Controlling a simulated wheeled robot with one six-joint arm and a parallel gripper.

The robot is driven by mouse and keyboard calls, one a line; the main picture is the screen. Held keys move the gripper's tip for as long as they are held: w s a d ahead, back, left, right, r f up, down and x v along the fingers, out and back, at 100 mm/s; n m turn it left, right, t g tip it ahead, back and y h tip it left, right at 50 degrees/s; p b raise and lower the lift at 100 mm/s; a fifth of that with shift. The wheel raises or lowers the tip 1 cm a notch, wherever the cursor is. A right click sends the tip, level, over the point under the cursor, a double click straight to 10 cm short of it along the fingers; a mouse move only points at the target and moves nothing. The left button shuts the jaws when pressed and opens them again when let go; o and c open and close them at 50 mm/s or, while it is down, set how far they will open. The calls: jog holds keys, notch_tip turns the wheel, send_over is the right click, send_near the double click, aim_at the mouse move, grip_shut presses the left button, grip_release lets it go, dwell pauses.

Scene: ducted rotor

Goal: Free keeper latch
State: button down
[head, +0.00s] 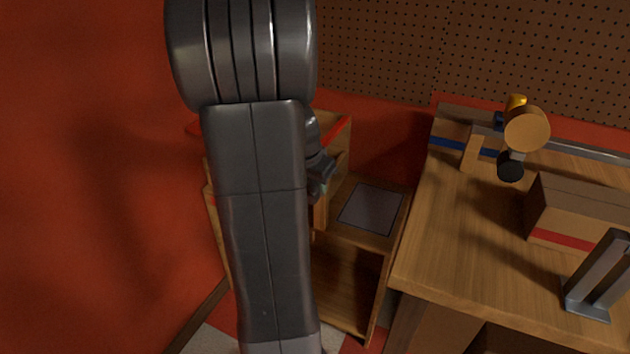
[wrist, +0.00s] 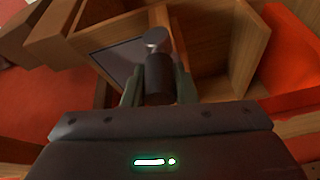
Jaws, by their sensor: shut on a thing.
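My gripper (wrist: 158,92) is shut on a dark cylindrical piece (wrist: 159,77) with a pale round end, in the middle of the wrist view. I cannot tell whether this piece is the keeper latch. In the head view my gripper (head: 322,180) shows only in part beside my large grey arm, over a wooden cabinet (head: 348,290). My arm hides most of the place where it works. No other part that I can surely call the latch shows.
A dark grey pad (head: 371,209) lies on the cabinet's top. A wooden workbench (head: 450,225) stands at right, with a wooden rotor-like piece (head: 526,128), a red-striped box (head: 570,215) and a grey metal bracket (head: 598,275). A perforated board (head: 400,50) is behind.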

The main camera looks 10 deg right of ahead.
jog(key=d+f+t+y+b, duration=0.1)
jog(key=t+y+b, duration=0.1)
jog(key=b, duration=0.2)
jog(key=s+d+m+t+y+b, duration=0.1)
jog(key=t+y+b, duration=0.1)
jog(key=b, duration=0.3)
jog(key=s+d+f+m+t+y+b, duration=0.1)
jog(key=t+y+b, duration=0.1)
jog(key=y+b, duration=0.2)
jog(key=shift+d+f, duration=0.1)
jog(key=shift+f, duration=0.2)
jog(key=shift+t+b, duration=0.3)
jog(key=shift+b, duration=0.15)
jog(key=c, duration=1.2)
grip_release()
jog(key=shift+o, duration=0.2)
jog(key=shift+s+r, duration=0.1)
jog(key=shift+s, duration=0.05)
jog(key=p+v, duration=0.2)
jog(key=v, duration=0.5)
jog(key=shift+d, duration=0.25)
